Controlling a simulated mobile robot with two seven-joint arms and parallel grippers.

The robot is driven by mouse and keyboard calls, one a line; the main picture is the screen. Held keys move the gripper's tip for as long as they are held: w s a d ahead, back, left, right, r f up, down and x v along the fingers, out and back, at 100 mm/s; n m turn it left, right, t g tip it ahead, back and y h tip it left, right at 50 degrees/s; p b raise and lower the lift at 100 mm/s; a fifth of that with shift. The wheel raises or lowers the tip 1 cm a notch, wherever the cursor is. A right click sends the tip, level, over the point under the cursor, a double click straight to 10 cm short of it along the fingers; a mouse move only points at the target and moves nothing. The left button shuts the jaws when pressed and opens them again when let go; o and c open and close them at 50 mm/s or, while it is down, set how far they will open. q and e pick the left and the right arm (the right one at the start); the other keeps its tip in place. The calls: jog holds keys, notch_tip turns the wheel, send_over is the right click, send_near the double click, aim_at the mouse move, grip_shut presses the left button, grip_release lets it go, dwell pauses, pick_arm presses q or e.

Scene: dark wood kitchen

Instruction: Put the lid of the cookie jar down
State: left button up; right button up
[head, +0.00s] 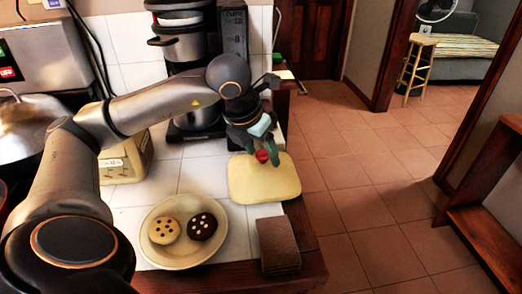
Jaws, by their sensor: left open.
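The cookie jar's lid (264,182) is a flat, pale yellow square with rounded corners and a red knob (262,156). It appears to lie flat, knob up, on the white tiled counter close to its right edge. My left gripper (263,150) is open, pointing down over the lid, with its green-tipped fingers at the knob. I cannot tell whether a finger touches the knob. My right gripper is out of view.
A plate (180,258) with one light and one dark cookie sits in front of the lid. A brown folded cloth or pad (278,245) lies at the counter's front right edge. A coffee machine (185,60) stands behind. Open tiled floor (370,190) lies to the right.

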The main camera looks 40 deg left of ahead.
pick_arm(q)
jog(key=p+v, duration=0.2)
jog(key=v, duration=1)
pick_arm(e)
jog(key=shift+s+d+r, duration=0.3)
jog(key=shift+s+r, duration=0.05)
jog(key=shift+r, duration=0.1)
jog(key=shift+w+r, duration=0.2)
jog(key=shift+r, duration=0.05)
